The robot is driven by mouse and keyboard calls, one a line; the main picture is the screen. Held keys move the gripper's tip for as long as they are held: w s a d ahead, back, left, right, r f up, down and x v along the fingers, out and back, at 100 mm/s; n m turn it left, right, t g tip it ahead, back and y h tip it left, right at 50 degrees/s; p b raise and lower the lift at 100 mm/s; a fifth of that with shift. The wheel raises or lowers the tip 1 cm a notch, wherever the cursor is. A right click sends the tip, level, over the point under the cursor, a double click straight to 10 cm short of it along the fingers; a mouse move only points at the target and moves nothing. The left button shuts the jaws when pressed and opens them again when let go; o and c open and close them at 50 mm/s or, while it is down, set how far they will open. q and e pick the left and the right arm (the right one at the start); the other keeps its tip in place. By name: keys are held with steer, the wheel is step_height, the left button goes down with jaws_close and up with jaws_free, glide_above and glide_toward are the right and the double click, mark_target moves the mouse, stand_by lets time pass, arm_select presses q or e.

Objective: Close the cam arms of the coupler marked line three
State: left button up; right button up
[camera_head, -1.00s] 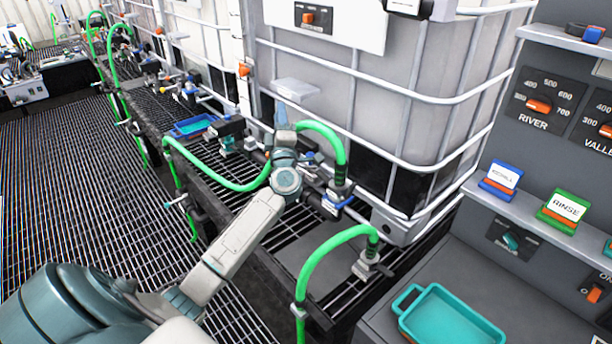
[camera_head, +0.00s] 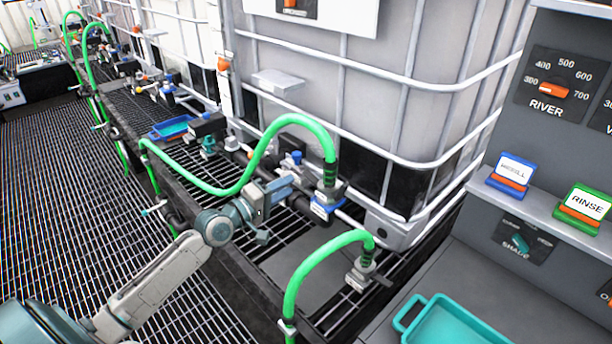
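A coupler (camera_head: 329,194) with a dark collar and a blue tag (camera_head: 321,211) joins a green hose to the pipework below the large caged tank. A second coupler (camera_head: 363,272) sits nearer, at the end of another green hose. I cannot read a line number on either, and their cam arms are too small to judge. My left gripper (camera_head: 278,191) is left of the blue-tagged coupler, apart from it in the picture, and points toward it. Its finger gap is not clear, and I see nothing held. My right gripper is not in view.
The caged tank (camera_head: 330,118) stands behind the couplers. A grey console with a RIVER dial (camera_head: 552,90), a RINSE card (camera_head: 584,206) and a teal tray (camera_head: 455,325) is at right. A blue tray (camera_head: 172,128) lies farther left.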

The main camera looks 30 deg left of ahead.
mark_target(305, 176)
arm_select(q)
steer(key=p+x, duration=0.1)
steer(key=x, duration=0.7)
steer(key=shift+w+d, duration=0.1)
steer(key=shift+w, duration=0.15)
jaws_close()
